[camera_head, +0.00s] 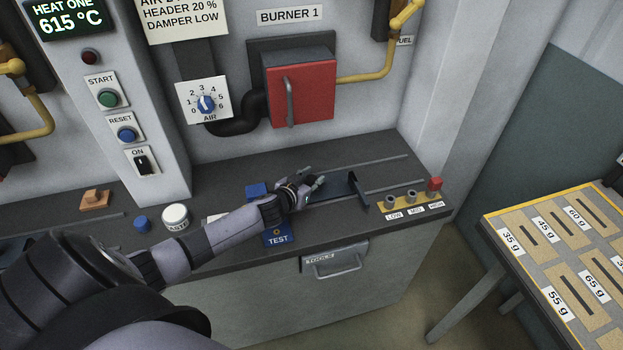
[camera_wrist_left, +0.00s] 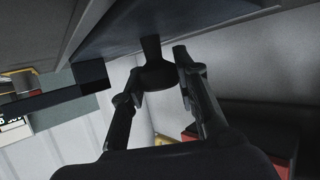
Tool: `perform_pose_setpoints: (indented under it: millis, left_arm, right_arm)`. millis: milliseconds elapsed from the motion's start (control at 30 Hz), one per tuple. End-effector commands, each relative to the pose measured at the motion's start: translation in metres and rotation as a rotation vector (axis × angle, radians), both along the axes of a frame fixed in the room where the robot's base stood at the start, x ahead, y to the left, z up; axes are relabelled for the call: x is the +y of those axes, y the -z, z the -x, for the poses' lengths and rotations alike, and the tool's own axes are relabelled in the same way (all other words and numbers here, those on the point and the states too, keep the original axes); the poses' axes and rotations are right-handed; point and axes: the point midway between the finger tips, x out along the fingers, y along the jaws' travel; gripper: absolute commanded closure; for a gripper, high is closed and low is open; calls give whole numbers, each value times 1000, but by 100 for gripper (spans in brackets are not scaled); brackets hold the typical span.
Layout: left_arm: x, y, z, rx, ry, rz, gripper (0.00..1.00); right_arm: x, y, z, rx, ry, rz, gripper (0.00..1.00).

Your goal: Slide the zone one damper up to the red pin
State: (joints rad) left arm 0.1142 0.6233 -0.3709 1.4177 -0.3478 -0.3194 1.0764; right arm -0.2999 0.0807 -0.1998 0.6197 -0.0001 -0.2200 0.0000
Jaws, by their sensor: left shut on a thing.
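The zone one damper (camera_head: 342,187) is a dark blue-grey plate with an upturned right end, lying between rails on the bench. The red pin (camera_head: 435,184) stands at the HIGH spot, right of the damper's end, with a gap between them. My left gripper (camera_head: 314,181) is at the damper's left part. In the left wrist view its fingers (camera_wrist_left: 158,62) are on either side of a dark knob (camera_wrist_left: 156,72) on the damper, shut on it. The fingers partly hide the contact. My right gripper is not in view.
Empty LOW (camera_head: 390,201) and MID (camera_head: 412,195) sockets stand before the red pin. A blue TEST block (camera_head: 277,237) is below my left wrist. A red burner door (camera_head: 302,92) is behind the bench. A table with weight slots (camera_head: 560,235) stands at right.

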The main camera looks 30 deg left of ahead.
Motion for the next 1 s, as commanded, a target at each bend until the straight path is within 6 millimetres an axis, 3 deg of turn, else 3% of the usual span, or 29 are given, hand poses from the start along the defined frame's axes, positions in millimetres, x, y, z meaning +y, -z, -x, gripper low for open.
perform_pose_setpoints:
  millis: [100,633,767,1000]
  left_arm:
    - [0,0,0,0,1,0,100]
    - [-5,0,-5,-2,1,2,100]
    - [-17,0,-20,-4,1,5,100]
    - [-59,2,-68,-8,2,9,100]
  right_arm:
    - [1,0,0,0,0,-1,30]
    - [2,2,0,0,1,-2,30]
    - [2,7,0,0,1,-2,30]
    - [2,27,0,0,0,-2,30]
